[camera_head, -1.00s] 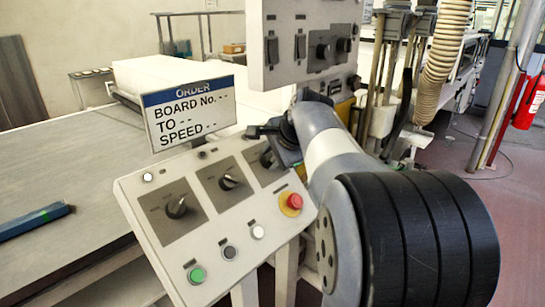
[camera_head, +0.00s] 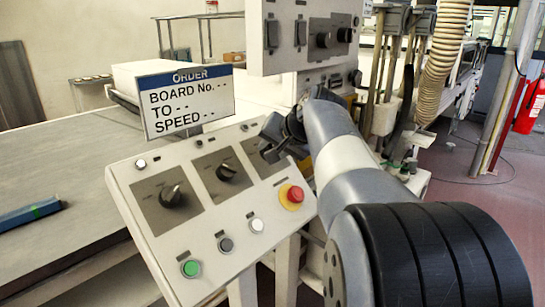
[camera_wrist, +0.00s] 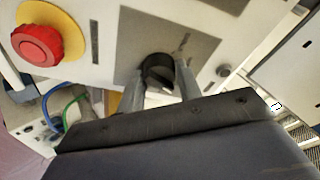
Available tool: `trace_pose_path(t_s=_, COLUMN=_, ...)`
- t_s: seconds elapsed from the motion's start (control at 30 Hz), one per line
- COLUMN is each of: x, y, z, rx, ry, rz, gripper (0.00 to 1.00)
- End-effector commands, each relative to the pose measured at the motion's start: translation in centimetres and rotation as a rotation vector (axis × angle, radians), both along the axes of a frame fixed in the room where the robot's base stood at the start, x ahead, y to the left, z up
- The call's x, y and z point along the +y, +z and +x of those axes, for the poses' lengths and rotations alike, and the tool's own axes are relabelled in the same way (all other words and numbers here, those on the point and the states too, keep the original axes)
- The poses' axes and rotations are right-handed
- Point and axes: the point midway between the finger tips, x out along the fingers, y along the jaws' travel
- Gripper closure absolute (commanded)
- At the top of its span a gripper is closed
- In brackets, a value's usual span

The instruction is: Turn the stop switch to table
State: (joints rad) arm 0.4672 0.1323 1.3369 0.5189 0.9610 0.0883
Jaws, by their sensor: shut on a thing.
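A sloped white control panel (camera_head: 215,272) carries a row of dark knobs on grey plates. The left knob (camera_head: 172,196) and the middle knob (camera_head: 227,172) show clearly; their labels are too small to read. My gripper (camera_head: 272,151) is at the right plate and partly hides its knob. In the wrist view, the dark round right knob (camera_wrist: 158,70) sits between my two fingers, which are shut on it. I cannot tell which position it points to. An order sign (camera_head: 187,102) stands behind the panel; its fields read only dashes.
A red stop button (camera_head: 295,194) on a yellow ring is close to my arm; it also shows in the wrist view (camera_wrist: 38,42). Green (camera_head: 190,268), grey and white buttons line the panel's front. A second switch panel (camera_head: 305,35) hangs above my gripper.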

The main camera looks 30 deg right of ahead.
Motion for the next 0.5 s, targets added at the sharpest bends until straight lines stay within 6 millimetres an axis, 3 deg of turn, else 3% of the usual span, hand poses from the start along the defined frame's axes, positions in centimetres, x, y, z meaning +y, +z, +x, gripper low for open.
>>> trace_pose_path(t_s=0.5, x=-0.24, y=-0.61, z=-0.12, rx=-0.117, ry=0.347, rz=-0.327, gripper=0.89)
